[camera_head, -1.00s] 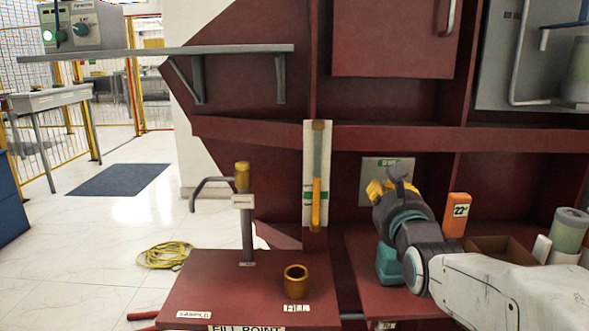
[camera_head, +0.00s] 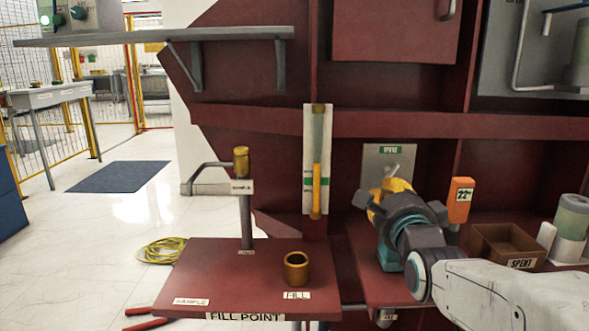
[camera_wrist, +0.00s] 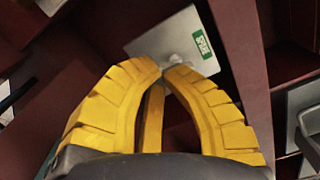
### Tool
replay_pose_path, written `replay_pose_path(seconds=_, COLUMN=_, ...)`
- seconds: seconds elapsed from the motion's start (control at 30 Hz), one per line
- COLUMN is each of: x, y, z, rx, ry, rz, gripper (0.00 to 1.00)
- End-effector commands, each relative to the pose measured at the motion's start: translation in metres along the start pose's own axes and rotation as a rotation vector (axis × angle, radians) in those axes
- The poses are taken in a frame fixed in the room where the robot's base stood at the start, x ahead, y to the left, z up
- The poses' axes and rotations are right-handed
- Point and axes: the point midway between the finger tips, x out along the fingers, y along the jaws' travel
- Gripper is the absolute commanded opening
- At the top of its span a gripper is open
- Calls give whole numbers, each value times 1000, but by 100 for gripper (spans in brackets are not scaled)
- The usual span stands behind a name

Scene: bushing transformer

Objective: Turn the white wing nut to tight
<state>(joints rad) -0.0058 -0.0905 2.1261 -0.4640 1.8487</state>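A pale grey plate with a green label (camera_head: 388,150) is fixed on the dark red panel, and my gripper (camera_head: 387,190) is in front of its lower part. In the wrist view, the same plate (camera_wrist: 160,38) lies just past my gripper (camera_wrist: 163,67). Its yellow fingers arch inward and their tips are almost together. A small whitish piece (camera_wrist: 178,60) shows at the plate just past the tips; it may be the wing nut, but its shape is unclear. I cannot tell whether the tips touch it. The fingers and wrist hide the area below it.
A brown box labelled SPENT (camera_head: 502,243) and a green-and-white container (camera_head: 571,228) stand further right. On the left are a vertical gauge (camera_head: 317,160) and a brass cup (camera_head: 296,268) on a red ledge.

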Motion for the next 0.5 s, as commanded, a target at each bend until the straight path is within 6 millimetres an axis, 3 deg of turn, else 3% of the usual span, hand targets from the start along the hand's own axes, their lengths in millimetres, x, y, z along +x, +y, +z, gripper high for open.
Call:
replay_pose_path(seconds=0.2, x=-2, y=9, z=-3, rx=-191, ry=1, rz=-1, gripper=0)
replay_pose_path(seconds=0.5, x=7, y=11, z=-4, rx=-279, ry=1, rz=-1, gripper=0)
